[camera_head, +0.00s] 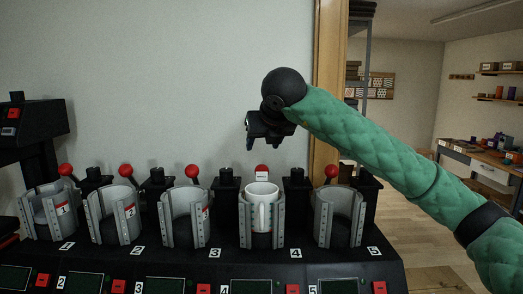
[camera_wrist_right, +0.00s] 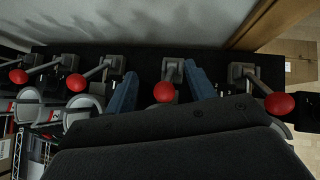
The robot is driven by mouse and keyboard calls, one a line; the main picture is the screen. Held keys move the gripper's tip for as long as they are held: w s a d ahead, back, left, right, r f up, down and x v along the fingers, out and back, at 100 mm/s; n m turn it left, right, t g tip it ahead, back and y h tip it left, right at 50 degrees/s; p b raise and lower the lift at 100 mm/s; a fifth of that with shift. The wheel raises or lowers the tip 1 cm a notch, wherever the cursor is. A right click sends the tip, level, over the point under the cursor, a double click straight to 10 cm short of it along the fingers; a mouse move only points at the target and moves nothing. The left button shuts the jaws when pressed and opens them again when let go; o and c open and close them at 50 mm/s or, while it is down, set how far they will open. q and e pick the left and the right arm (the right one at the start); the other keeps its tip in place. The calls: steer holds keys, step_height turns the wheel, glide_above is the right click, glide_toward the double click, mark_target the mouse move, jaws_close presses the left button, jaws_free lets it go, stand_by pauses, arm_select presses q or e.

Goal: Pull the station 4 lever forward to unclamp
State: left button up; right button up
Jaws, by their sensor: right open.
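The station 4 lever has a red ball knob (camera_head: 261,169) just behind a white mug (camera_head: 262,205). The mug stands upright inside the grey clamp jaws (camera_head: 246,215), its handle facing me. In the right wrist view the lever's red ball (camera_wrist_right: 164,92) shows between the two blue fingers, with its metal arm running back to a grey bracket. My right gripper (camera_head: 263,141) is open and empty, pointing down above the station 4 knob with a visible gap in the head view. My left gripper is not in view.
Neighbouring red knobs stand at station 3 (camera_head: 192,171) and station 5 (camera_head: 331,170), with empty clamps (camera_head: 184,213) in front. A wooden post (camera_head: 330,60) rises behind the right end. A dark machine (camera_head: 35,125) stands at the left.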

steer(key=b+v, duration=0.1)
steer(key=v, duration=0.5)
stand_by(0.5)
